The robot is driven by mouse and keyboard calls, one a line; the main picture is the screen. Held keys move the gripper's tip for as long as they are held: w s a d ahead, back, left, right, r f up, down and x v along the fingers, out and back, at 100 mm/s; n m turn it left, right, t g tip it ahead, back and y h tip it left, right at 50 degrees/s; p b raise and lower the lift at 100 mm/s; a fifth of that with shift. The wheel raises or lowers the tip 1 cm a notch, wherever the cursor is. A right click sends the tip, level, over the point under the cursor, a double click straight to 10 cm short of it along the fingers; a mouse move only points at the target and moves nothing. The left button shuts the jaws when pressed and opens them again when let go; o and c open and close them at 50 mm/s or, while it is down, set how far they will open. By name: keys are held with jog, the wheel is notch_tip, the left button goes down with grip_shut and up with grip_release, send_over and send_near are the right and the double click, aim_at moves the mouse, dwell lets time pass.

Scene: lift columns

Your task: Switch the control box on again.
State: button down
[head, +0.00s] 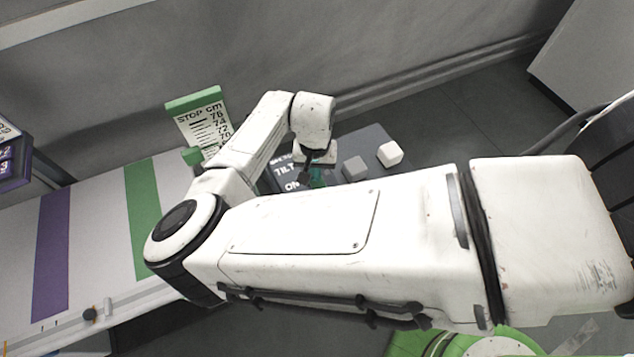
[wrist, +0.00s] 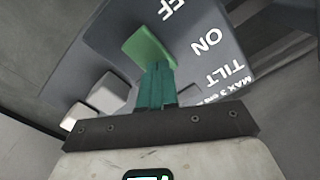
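The control box is a dark grey panel (head: 375,140) partly hidden behind my arm in the head view. In the wrist view its face (wrist: 222,72) carries the white words ON, TILT and part of OFF. A green rocker or lever (wrist: 148,46) stands out from the panel near ON and OFF. My gripper (wrist: 158,72) has teal fingers lying side by side with no clear gap, with nothing visible between them. Their tips overlap the green rocker's lower edge; I cannot tell whether they touch.
A white block-shaped button (head: 390,154) and a grey one (head: 355,168) stand on the panel, close to my fingers. A white surface with purple and green stripes (head: 143,205) lies at left.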

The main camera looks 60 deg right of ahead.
jog(key=shift+f, duration=0.1)
notch_tip(320, 180, up, 7)
jog(key=p, duration=0.6)
jog(key=shift+p, duration=0.3)
jog(key=shift+d, duration=0.1)
dwell(0.5)
jog(key=s+d+r+n+t+h+b, duration=0.1)
jog(key=s+d+r+h, duration=0.15)
jog(key=d+r, duration=0.5)
jog(key=s+d+r+n+t+h+b, duration=0.15)
jog(key=d+r+h, duration=0.25)
jog(key=d, duration=0.6)
jog(key=s+a+f+n+y+b, duration=0.1)
jog(key=s+a+f+n+y, duration=0.1)
jog(key=a+f, duration=0.3)
jog(key=s+a+f+n+g+y+b, duration=0.1)
jog(key=s+a+f+n, duration=0.3)
jog(key=a, duration=1)
jog(key=s+a+f+n+y+b, duration=0.1)
jog(key=s+a+f+n+y, duration=0.2)
jog(key=a+f, duration=0.3)
jog(key=s+a, duration=0.1)
jog(key=a, duration=0.3)
